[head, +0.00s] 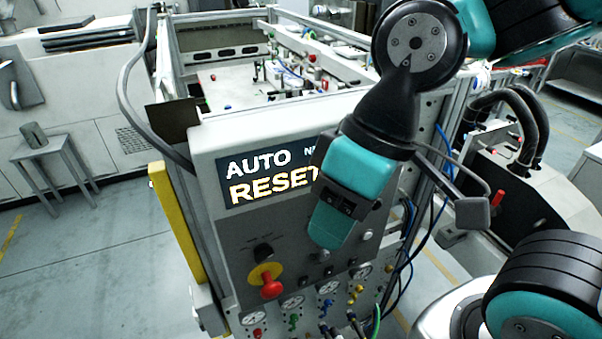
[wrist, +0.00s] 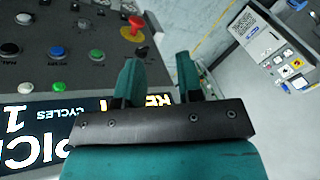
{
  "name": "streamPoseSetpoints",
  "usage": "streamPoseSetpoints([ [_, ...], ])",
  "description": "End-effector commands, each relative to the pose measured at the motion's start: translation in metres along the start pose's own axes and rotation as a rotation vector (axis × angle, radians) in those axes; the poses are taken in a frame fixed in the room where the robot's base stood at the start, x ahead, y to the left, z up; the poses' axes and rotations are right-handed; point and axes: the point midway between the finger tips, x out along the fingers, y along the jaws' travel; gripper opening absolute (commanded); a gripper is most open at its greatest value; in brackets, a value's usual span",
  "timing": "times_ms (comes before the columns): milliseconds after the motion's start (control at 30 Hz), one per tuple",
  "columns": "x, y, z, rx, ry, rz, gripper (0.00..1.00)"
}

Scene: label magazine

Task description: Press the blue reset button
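The blue button (wrist: 57,52) is on the dark grey control panel (wrist: 95,55), seen upside down at the left of the wrist view. It is round and sits between a black button and the red stop knob. In the head view I cannot see it; my gripper covers that part of the panel. My gripper (wrist: 157,62) is open and empty, its two teal fingers apart. In the wrist view the blue button lies well left of the fingers. In the head view my gripper (head: 330,228) hangs in front of the panel; contact cannot be told.
A red stop knob (wrist: 136,28) on a yellow base, a green button (wrist: 57,87) and white buttons (wrist: 22,18) share the panel. A lit display (head: 268,176) reads "AUTO" and "RESET". Gauges and hoses (head: 292,303) sit below. Open floor (head: 90,265) lies left.

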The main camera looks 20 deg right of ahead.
Motion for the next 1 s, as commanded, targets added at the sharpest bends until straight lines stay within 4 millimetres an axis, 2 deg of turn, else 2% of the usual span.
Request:
streamPoseSetpoints([
  [33, -0.0071, -0.0023, -0.0012, 0.0, -0.001, 0.0, 0.34],
  [267, -0.0038, -0.0013, -0.0004, 0.001, -0.002, 0.0, 0.34],
  [400, -0.0038, -0.0013, -0.0005, 0.0, -0.002, 0.0, 0.04],
  [433, -0.0038, -0.0013, -0.0005, 0.0, -0.002, 0.0, 0.0],
  [1000, -0.0038, -0.0012, -0.0006, 0.0, -0.001, 0.0, 0.0],
])
